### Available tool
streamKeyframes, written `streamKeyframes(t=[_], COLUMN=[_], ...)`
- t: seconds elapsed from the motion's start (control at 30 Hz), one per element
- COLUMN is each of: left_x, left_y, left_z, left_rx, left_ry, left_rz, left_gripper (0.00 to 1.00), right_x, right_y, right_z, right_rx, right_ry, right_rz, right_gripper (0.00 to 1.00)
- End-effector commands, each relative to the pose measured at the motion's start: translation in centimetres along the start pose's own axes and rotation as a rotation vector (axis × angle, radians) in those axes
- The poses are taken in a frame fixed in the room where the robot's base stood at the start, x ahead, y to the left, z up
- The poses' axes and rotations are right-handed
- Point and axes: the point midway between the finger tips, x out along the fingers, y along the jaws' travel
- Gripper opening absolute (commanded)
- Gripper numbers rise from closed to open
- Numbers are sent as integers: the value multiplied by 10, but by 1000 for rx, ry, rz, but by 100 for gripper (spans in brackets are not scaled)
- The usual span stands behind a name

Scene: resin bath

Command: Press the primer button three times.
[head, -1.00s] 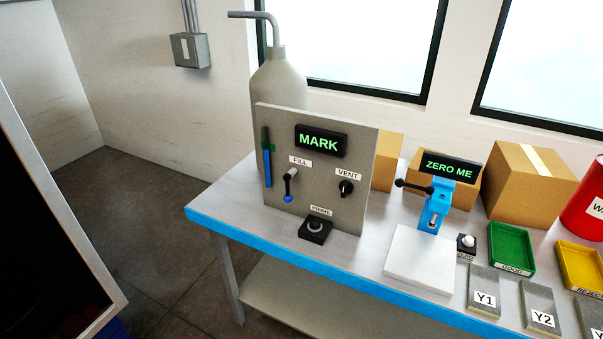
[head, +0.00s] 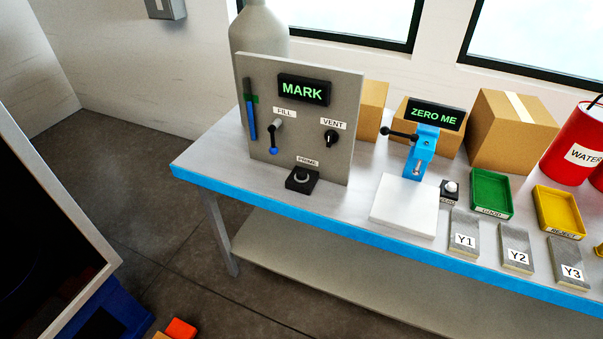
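The primer button (head: 302,180) is a round grey button on a small black box, under a PRIME label (head: 308,161). It sits on the table at the foot of a grey upright panel (head: 340,110). The panel carries a green-lit MARK display (head: 303,90), a FILL lever (head: 275,135) with a blue knob and a black VENT knob (head: 331,138). A blue level gauge (head: 250,110) is at the panel's left edge. Neither of my grippers shows in the head view, and nothing touches the button.
To the right stand a blue fixture (head: 421,152) with a ZERO ME display (head: 433,115), a white plate (head: 405,207), a green tray (head: 490,195), a yellow tray (head: 558,212) and several grey blocks. Cardboard boxes and a red WATER can (head: 575,145) stand behind. The table's front-left corner is clear.

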Motion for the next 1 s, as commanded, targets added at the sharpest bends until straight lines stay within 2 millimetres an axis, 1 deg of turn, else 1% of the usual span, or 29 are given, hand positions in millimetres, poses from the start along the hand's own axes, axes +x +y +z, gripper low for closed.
streamKeyframes(t=[0.03, 0.1, 0.13, 1.0], left_x=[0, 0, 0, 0], left_y=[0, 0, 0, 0], left_z=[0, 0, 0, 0], left_rx=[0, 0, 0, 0], left_ry=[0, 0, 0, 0], left_rz=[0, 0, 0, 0], left_gripper=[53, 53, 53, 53], right_x=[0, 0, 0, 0], right_y=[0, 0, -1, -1], right_z=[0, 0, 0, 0], right_rx=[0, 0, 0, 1], right_ry=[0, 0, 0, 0], right_rz=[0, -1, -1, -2], right_gripper=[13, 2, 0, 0])
